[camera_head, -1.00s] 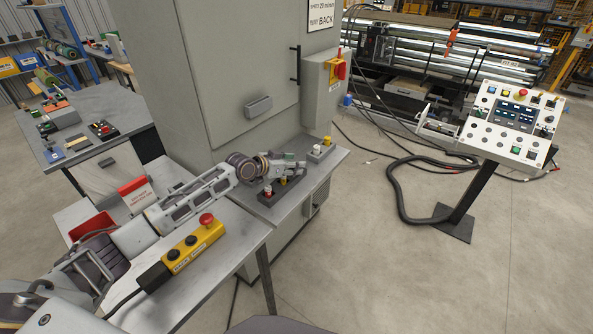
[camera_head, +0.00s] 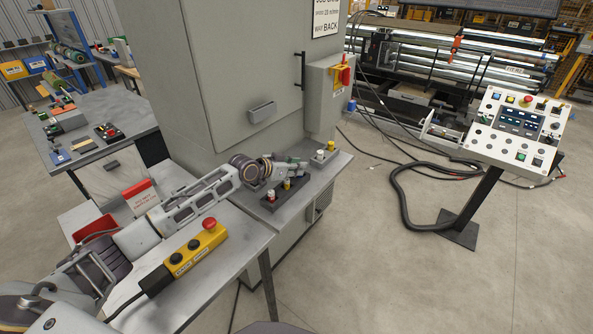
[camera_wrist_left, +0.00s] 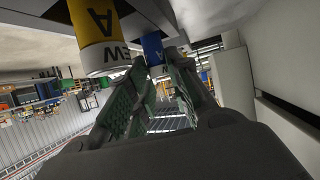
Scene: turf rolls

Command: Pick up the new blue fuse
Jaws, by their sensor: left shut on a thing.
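The blue fuse (camera_wrist_left: 152,47) shows at the upper middle of the left wrist view, with its lower end between the green-padded fingers of my left gripper (camera_wrist_left: 153,90). The gripper is shut on it. The yellow fuse (camera_wrist_left: 97,32), lettered "NEW", is close beside my fingers. My right gripper is not in view.
A second, grey block behind holds a white fuse (camera_head: 319,156) and a yellow-and-white one (camera_head: 331,146). A tall grey cabinet (camera_head: 225,80) with a red-handled switch (camera_head: 344,75) stands behind. A yellow button box (camera_head: 195,250) lies in front.

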